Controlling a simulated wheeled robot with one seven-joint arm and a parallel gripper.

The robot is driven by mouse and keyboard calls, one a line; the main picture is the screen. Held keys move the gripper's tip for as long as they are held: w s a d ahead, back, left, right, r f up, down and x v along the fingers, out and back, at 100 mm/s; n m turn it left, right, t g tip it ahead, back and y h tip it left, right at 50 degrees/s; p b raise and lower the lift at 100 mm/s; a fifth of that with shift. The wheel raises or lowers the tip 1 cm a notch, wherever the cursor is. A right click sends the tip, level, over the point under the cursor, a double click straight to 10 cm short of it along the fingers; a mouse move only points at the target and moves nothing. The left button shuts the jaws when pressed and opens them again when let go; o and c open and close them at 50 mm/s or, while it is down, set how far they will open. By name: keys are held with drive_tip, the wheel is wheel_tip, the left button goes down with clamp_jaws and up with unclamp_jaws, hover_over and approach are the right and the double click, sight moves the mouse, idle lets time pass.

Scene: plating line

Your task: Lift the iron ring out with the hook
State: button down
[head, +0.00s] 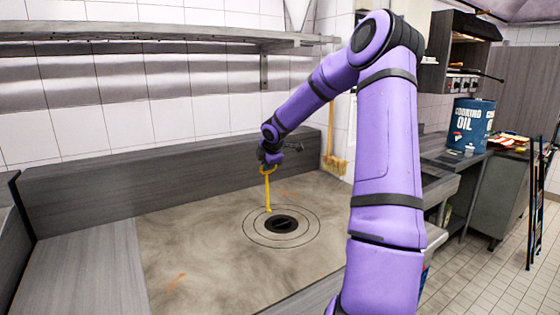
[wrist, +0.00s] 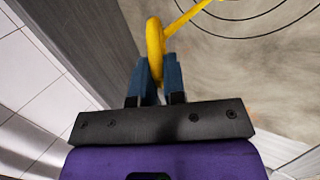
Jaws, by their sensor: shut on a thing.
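My gripper (head: 269,161) is shut on the looped handle of a yellow hook (head: 268,190). In the wrist view the blue fingers of my gripper (wrist: 158,72) close on the loop of the hook (wrist: 154,45), and its shaft runs off the top edge. The hook hangs nearly upright, its lower end by the left back of the dark centre opening (head: 281,225). The iron ring (head: 304,226) lies flat around that opening in the stove plate (head: 190,250). I cannot tell whether the hook tip touches the ring or is above it.
A grey back wall (head: 180,185) runs behind the plate, with a metal shelf (head: 160,33) above. A blue cooking oil drum (head: 471,124) stands on the counter at right. The plate's left and front parts are clear.

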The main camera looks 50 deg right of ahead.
drive_tip(key=s+d+f+n+t, duration=0.1)
drive_tip(key=d+f, duration=0.3)
drive_tip(key=f, duration=0.1)
drive_tip(key=shift+s+d+n+y, duration=0.25)
drive_tip(key=shift+s+n+y, duration=0.05)
drive_tip(key=shift+s, duration=0.1)
idle(0.6)
drive_tip(key=shift+s+a, duration=0.2)
drive_tip(key=shift+s, duration=0.3)
idle(0.4)
drive_tip(key=shift+f, duration=2.05)
drive_tip(key=shift+s+a, duration=0.15)
drive_tip(key=shift+s, duration=0.45)
drive_tip(key=shift+s+a, duration=0.15)
drive_tip(key=shift+s, duration=0.45)
idle(0.9)
drive_tip(key=shift+r, duration=0.1)
